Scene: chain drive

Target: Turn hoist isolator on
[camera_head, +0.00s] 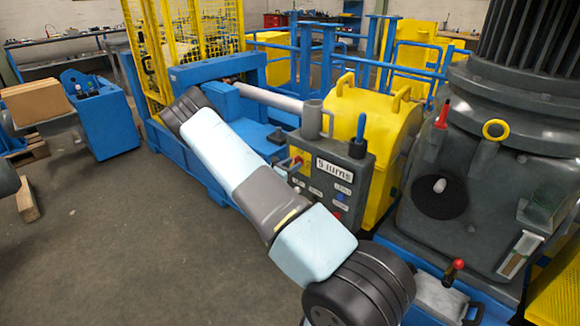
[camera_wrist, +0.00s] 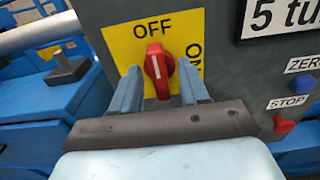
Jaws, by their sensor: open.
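The hoist isolator is a red rotary knob (camera_wrist: 157,68) on a yellow plate (camera_wrist: 122,42) marked OFF above and ON at the right. Its grip stands nearly upright, in line with OFF. My gripper (camera_wrist: 161,72) is open, with one blue-grey finger on each side of the knob's lower part. I cannot tell whether either finger touches it. In the head view, the grey control box (camera_head: 343,192) carries the yellow plate (camera_head: 297,156) at its left, partly behind my arm; my gripper is not clearly visible there.
A "5 turns" label (camera_wrist: 278,15), a blue ZERO button (camera_wrist: 306,83) and a red STOP button (camera_wrist: 283,125) lie right of the isolator. A yellow guard (camera_head: 375,115) stands behind the box. Floor (camera_head: 110,230) at left is clear.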

